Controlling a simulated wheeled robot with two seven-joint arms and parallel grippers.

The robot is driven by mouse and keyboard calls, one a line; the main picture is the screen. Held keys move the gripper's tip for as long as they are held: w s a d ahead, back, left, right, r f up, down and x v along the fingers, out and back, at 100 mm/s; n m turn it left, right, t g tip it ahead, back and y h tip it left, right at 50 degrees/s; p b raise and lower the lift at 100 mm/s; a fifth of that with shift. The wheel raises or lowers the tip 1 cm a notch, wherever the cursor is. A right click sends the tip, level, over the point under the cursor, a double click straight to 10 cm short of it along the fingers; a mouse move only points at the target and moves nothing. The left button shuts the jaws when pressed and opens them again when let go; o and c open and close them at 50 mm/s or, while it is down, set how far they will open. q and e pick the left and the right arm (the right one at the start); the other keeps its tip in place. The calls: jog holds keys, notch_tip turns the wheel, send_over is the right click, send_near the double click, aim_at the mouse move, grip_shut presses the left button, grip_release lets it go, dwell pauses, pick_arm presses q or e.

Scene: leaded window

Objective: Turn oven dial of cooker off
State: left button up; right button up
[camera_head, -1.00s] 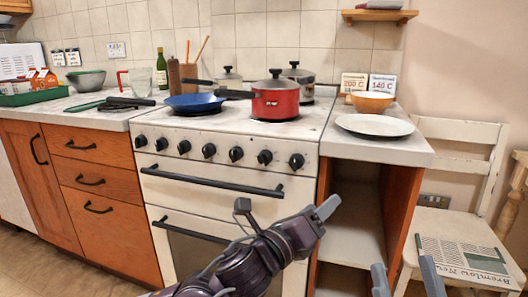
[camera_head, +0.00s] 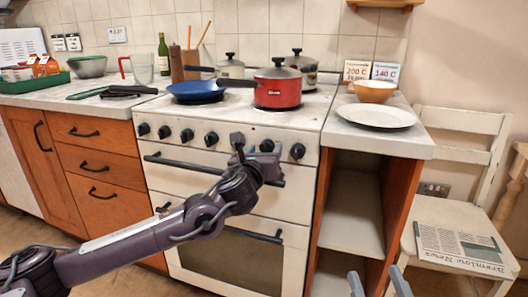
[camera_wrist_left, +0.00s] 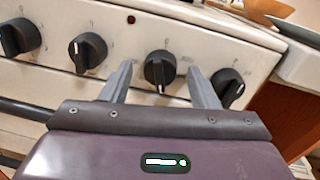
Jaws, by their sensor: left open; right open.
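The cooker (camera_head: 225,165) is white, with a row of black dials along its front panel. My left gripper (camera_head: 253,147) is open in front of the right part of this row. In the left wrist view its fingers (camera_wrist_left: 159,78) stand on either side of the second dial from the right (camera_wrist_left: 158,70), whose white mark points down. Contact with the dial cannot be told. The rightmost dial (camera_wrist_left: 228,88) is close beside the right finger. Which dial is the oven's cannot be read. My right gripper (camera_head: 379,284) is open and empty at the bottom, away from the cooker.
A red pot (camera_head: 277,90), a blue pan (camera_head: 196,91) and grey pots stand on the hob. The oven door handle (camera_head: 185,163) runs below the dials. An open shelf unit (camera_head: 355,205) with a plate (camera_head: 376,116) on top and a white chair (camera_head: 457,220) are right.

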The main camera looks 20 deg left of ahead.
pick_arm(q)
jog(key=shift+c, duration=0.4)
jog(key=c, duration=0.9)
